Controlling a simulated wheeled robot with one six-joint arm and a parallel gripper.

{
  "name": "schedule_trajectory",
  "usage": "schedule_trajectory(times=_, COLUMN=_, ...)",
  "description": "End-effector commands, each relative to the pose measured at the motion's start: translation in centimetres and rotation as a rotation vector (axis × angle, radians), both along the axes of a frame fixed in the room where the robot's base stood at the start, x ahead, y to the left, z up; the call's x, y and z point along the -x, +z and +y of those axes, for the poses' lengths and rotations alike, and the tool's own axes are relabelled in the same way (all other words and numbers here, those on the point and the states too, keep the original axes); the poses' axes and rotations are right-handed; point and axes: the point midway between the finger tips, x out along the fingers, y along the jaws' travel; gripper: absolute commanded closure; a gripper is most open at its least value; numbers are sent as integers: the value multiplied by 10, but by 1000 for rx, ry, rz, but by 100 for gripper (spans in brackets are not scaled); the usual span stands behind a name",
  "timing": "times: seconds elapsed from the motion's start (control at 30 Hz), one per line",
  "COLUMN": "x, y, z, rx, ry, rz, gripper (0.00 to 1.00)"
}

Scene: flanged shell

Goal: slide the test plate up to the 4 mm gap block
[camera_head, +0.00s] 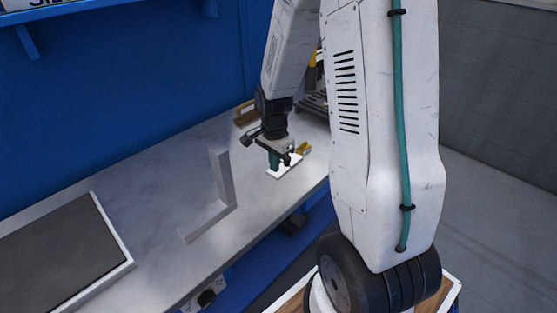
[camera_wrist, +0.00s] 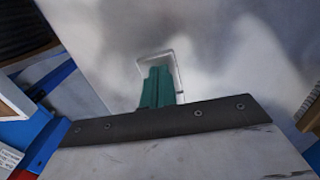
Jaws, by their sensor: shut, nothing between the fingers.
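My gripper (camera_head: 275,163) points down over the far right part of the bench, its teal fingers shut and empty. Just under the fingers lies a small white plate (camera_head: 287,171), likely the test plate. A small yellow block (camera_head: 303,148) stands at the plate's far right end; whether it is the gap block, and whether they touch, I cannot tell. In the wrist view the closed fingers (camera_wrist: 158,75) stand over the plate, whose pale rim (camera_wrist: 149,57) shows around them. The fingers hide part of the plate, and I cannot tell if the tips touch it.
The grey bench (camera_head: 150,160) is clear between the plate and an upright L-shaped grey piece (camera_head: 222,180) to the left. A dark mat with a pale border (camera_head: 118,270) lies at the near left. A brown wooden piece (camera_head: 244,115) sits behind my gripper, near the blue wall.

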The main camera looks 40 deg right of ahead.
Motion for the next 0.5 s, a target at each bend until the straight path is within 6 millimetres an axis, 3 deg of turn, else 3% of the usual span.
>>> schedule_trajectory(times=0.07, x=3, y=0, z=14, rx=0, ry=-1, rz=1, gripper=100)
schedule_trajectory(times=0.3, x=2, y=58, z=11, rx=1, ry=-7, rz=-5, gripper=100)
schedule_trajectory(times=0.5, x=2, y=89, z=11, rx=1, ry=-7, rz=-3, gripper=100)
